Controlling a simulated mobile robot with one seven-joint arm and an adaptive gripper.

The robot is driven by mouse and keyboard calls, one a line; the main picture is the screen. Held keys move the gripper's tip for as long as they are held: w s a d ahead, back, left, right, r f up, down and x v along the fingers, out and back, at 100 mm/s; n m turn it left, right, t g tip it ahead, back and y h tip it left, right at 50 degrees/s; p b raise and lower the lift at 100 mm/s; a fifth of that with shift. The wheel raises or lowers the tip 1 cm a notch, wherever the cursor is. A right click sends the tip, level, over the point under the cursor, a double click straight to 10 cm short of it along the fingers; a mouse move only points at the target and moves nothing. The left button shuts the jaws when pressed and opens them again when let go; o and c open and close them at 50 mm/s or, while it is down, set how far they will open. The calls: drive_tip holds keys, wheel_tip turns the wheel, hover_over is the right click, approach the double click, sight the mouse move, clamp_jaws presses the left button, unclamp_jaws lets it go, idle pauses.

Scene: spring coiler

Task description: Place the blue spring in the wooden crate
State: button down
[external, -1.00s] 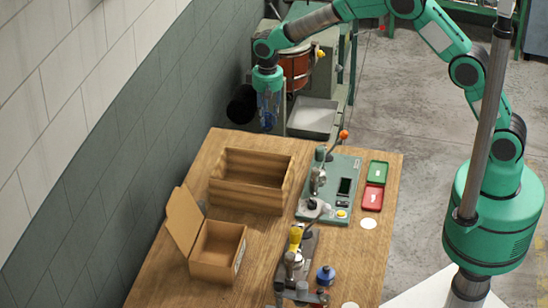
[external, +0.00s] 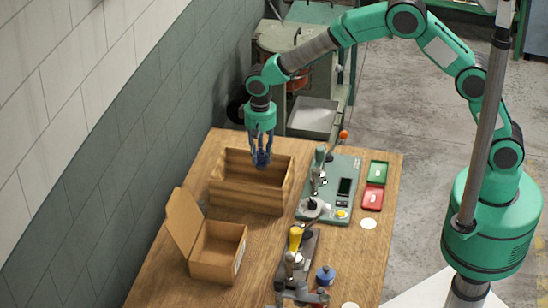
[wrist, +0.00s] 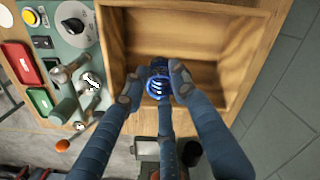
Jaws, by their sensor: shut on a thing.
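The blue spring (wrist: 158,86) is between the fingertips of my gripper (wrist: 153,88) in the wrist view. My gripper is shut on it, and the fingers hide part of the coil. In the external view my gripper (external: 261,160) points down over the far part of the wooden crate (external: 246,202), and the spring is a small blue patch at the fingertips. The crate is an open-topped box on the table. In the wrist view its floor and walls (wrist: 190,30) show beyond the spring, and the crate looks empty. How far the spring is above the crate floor is hard to tell.
A green tester with a lever (external: 335,190) stands close to the crate's right side. An open cardboard box (external: 216,272) is in front of the crate. Green (external: 378,169) and red (external: 373,197) trays lie farther right. The wall is at the left.

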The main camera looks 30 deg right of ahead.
drive_tip(key=shift+f, duration=0.35)
drive_tip(key=shift+f, duration=0.1)
drive_tip(key=shift+f+b, duration=0.3)
drive_tip(key=shift+f, duration=2.75)
drive_tip(key=shift+f, duration=1.85)
drive_tip(key=shift+f, duration=0.15)
drive_tip(key=c, duration=1.4)
unclamp_jaws()
